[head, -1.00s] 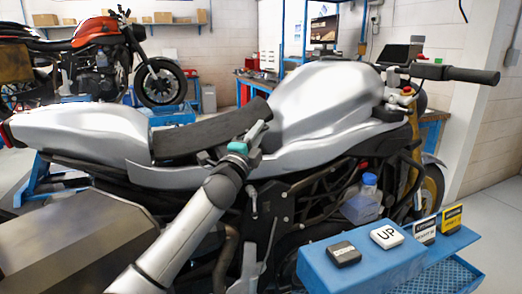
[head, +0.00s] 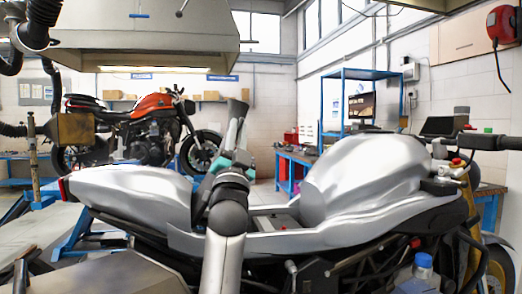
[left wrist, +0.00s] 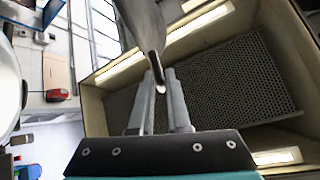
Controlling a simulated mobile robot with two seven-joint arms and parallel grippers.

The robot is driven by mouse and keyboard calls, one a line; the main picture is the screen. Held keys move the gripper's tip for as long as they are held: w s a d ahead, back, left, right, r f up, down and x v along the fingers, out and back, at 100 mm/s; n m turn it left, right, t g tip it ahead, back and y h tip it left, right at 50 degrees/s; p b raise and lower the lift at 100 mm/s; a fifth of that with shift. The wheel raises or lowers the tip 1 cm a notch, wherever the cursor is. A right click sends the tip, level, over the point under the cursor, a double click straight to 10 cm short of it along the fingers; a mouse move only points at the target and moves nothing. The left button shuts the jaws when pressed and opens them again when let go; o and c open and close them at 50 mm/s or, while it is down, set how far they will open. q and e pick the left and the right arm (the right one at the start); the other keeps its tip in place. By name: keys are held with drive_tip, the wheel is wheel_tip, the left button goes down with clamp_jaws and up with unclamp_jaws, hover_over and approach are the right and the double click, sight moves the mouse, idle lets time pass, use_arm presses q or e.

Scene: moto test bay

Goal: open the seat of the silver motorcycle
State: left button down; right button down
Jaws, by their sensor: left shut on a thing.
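The silver motorcycle stands across the head view, with its tank (head: 362,178) right of the middle and its tail (head: 135,190) at the left. My left gripper (head: 231,137) points up above the gap between them, shut on the dark seat (head: 238,108). The seat shows as a narrow, steep shape, raised off the frame. The seat bay (head: 272,222) below is uncovered, partly hidden by my left arm. In the left wrist view the fingers (left wrist: 160,80) close on the edge of a grey, curved piece of the seat (left wrist: 143,22). My right gripper is not in view.
A large hood (head: 140,45) hangs overhead at the upper left; its mesh underside (left wrist: 215,85) fills much of the left wrist view. An orange motorcycle (head: 145,125) stands behind. A blue bench (head: 295,165) stands at the back. The handlebar (head: 490,142) sticks out right.

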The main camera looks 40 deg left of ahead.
use_arm(q)
drive_tip(key=shift+s+a+r+n+g+y, duration=0.3)
drive_tip(key=shift+s+a+n+g+y, duration=0.35)
drive_tip(key=shift+n, duration=0.3)
drive_tip(key=shift+s+a+r+n+g+y, duration=0.25)
drive_tip(key=shift+s+a+n+g+y, duration=0.25)
drive_tip(key=shift+s+n+y, duration=0.35)
drive_tip(key=shift+s+a+r+n+g+y, duration=0.3)
drive_tip(key=shift+s+a+n+g+y, duration=0.25)
drive_tip(key=shift+n+y, duration=0.4)
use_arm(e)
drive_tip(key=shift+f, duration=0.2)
use_arm(q)
drive_tip(key=c, duration=0.9)
unclamp_jaws()
drive_tip(key=shift+w, duration=0.1)
drive_tip(key=shift+f, duration=0.15)
drive_tip(key=b+v, duration=0.2)
drive_tip(key=v, duration=1.3)
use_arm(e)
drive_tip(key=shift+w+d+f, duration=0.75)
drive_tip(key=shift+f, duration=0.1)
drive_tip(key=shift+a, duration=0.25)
